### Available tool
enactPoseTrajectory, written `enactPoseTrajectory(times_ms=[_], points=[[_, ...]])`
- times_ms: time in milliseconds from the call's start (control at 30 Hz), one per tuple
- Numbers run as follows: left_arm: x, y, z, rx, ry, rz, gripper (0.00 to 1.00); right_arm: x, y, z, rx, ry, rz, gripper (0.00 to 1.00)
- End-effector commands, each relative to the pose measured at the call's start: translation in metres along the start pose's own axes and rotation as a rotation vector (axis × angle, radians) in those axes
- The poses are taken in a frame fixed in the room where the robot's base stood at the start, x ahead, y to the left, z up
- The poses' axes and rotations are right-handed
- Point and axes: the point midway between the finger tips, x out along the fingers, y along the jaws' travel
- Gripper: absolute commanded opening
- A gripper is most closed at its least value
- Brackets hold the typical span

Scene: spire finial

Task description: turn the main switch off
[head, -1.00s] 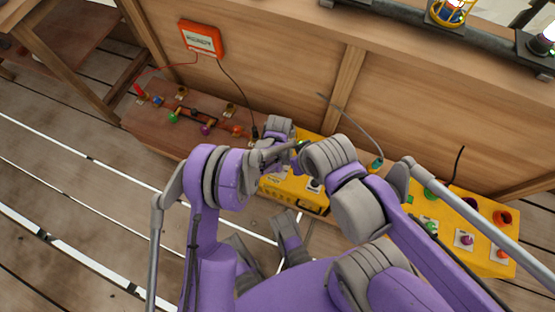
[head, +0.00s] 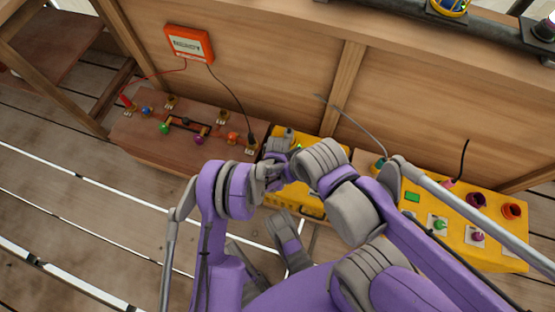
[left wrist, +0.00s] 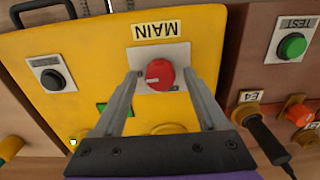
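The main switch is a red rotary knob (left wrist: 160,75) with a white mark, on a pale plate under an upside-down "MAIN" label (left wrist: 156,31). It sits on a yellow panel (left wrist: 205,30). My left gripper (left wrist: 163,82) is open, with one finger on each side of the knob. I cannot tell whether the fingers touch it. In the head view my left gripper (head: 272,178) is over the yellow box (head: 285,196), and my arms hide the knob. My right arm's end (head: 318,163) is close beside it; its fingers cannot be made out.
A black button (left wrist: 51,79) and a partly hidden green light (left wrist: 124,108) are on the same panel. A green TEST button (left wrist: 292,46) is on the brown board beside it. An orange display (head: 190,44) reads "READY". Another yellow panel (head: 490,246) with several controls stands at the right.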

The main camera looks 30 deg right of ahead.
Motion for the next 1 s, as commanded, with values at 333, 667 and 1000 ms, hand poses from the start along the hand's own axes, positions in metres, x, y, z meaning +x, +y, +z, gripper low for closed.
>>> enactPoseTrajectory(times_ms=[333, 667, 1000], points=[[-0.0002, -0.0001, 0.0000, 0.000, 0.000, 0.000, 0.12, 0.0000, 0.0000, 0.0000, 0.000, 0.000, 0.000, 0.00], [-0.0001, -0.0002, -0.0001, -0.014, 0.000, 0.000, 0.00, 0.0009, 0.0000, 0.0003, 0.000, 0.000, 0.000, 0.00], [0.0005, -0.0001, -0.0003, -0.176, 0.000, 0.000, 0.00, 0.0092, 0.0000, 0.0024, 0.000, -0.003, 0.000, 0.00]])
